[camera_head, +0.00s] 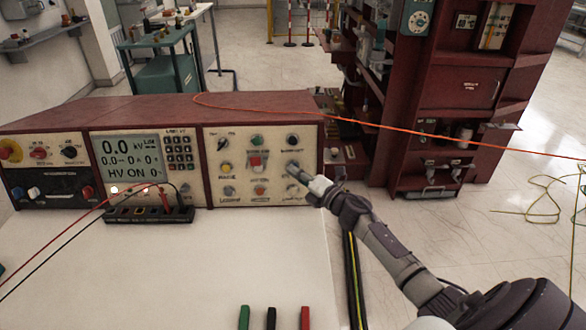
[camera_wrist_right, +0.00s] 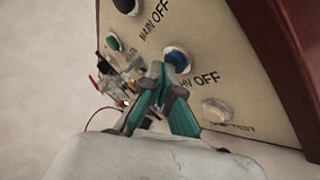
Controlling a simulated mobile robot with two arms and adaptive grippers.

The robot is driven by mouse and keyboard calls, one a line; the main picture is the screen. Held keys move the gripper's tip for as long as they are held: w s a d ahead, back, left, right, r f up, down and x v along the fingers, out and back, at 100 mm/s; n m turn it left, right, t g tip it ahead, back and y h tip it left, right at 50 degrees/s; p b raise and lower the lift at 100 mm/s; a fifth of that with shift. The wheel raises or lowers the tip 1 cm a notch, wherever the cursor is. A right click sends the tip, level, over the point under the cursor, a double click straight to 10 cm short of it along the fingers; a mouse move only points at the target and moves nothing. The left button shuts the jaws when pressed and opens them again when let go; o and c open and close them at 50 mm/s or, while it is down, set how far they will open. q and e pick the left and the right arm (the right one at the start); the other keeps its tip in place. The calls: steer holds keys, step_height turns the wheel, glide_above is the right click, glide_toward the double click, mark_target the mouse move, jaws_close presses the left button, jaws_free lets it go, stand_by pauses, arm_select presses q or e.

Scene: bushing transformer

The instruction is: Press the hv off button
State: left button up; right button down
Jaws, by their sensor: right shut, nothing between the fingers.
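The hv off button (camera_wrist_right: 178,58) is a round blue button in a pale ring. It sits on the cream panel above the label "HV OFF" in the right wrist view. My right gripper (camera_wrist_right: 158,72) is shut and empty, with its fingertips close beside the button's lower left edge. I cannot tell whether they touch it. In the head view my right gripper (camera_head: 291,169) reaches the right column of the control panel (camera_head: 241,190) and covers most of the button there. The display (camera_head: 130,158) reads 0.0 kV and "HV ON". My left gripper is out of view.
The black main off button (camera_head: 292,140) is above, and a pale button (camera_wrist_right: 215,110) is below. Red and black leads run to a black socket block (camera_head: 150,214) on the white worktop (camera_head: 190,270). An orange cable (camera_head: 350,122) crosses above the console. A red cabinet (camera_head: 440,90) stands behind.

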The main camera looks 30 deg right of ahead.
steer(key=shift+w+d, duration=0.1)
steer(key=shift+w, duration=0.1)
stand_by(0.5)
steer(key=shift+s+a+r+p, duration=0.2)
steer(key=shift+s+a+p, duration=0.25)
steer(key=shift+s, duration=0.35)
steer(key=shift+s+a+r+p, duration=0.2)
steer(key=shift+s+a+p, duration=0.25)
steer(key=shift+s, duration=0.25)
steer(key=shift+s+a+r+p, duration=0.2)
steer(key=shift+s+a+p, duration=0.25)
steer(key=shift+s, duration=0.2)
steer(key=shift+s+a+r+p, duration=0.2)
steer(key=shift+s+a+p, duration=0.15)
steer(key=shift+s+p, duration=0.25)
stand_by(1.9)
